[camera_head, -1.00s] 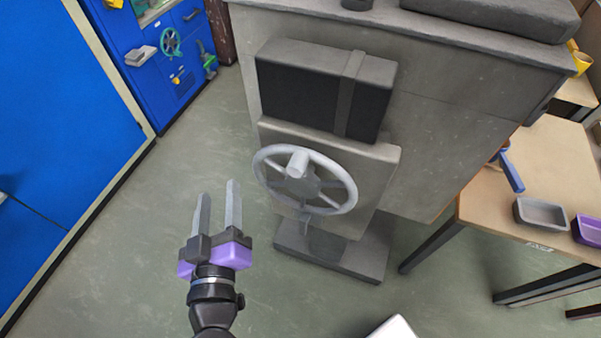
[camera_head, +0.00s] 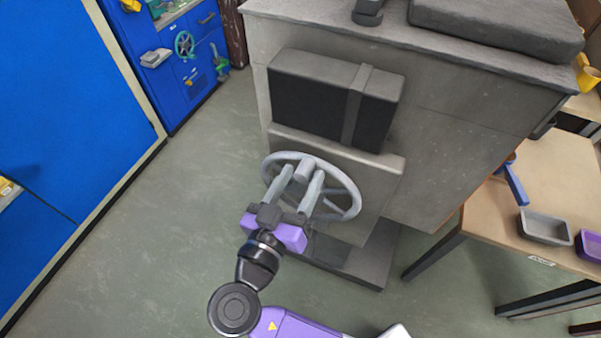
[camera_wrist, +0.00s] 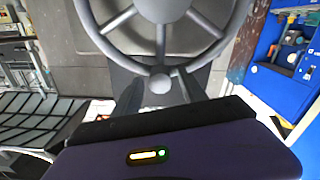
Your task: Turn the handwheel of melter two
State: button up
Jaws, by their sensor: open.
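The grey spoked handwheel (camera_head: 345,187) stands upright on the front of a grey box-shaped unit. A stubby handle (camera_head: 304,169) sticks out from it towards me. My gripper (camera_head: 303,172) is open in front of the wheel, and in the head view its two fingers show on either side of the handle. In the wrist view the wheel (camera_wrist: 103,27) fills the top middle, and a round grey knob (camera_wrist: 160,84) shows between the dark fingers. I cannot tell whether the fingers touch the wheel. My gripper hides the wheel's lower left part in the head view.
A dark panel with a strap (camera_head: 330,98) sits above the wheel. A blue cabinet (camera_head: 185,75) with a small green wheel stands at the back left. A wooden table (camera_head: 500,235) with a grey tray (camera_head: 545,228) stands at the right. The floor at left is clear.

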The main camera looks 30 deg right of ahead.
jog(key=shift+w+d, duration=0.15)
jog(key=shift+d, duration=0.05)
grip_shut()
dwell(1.4)
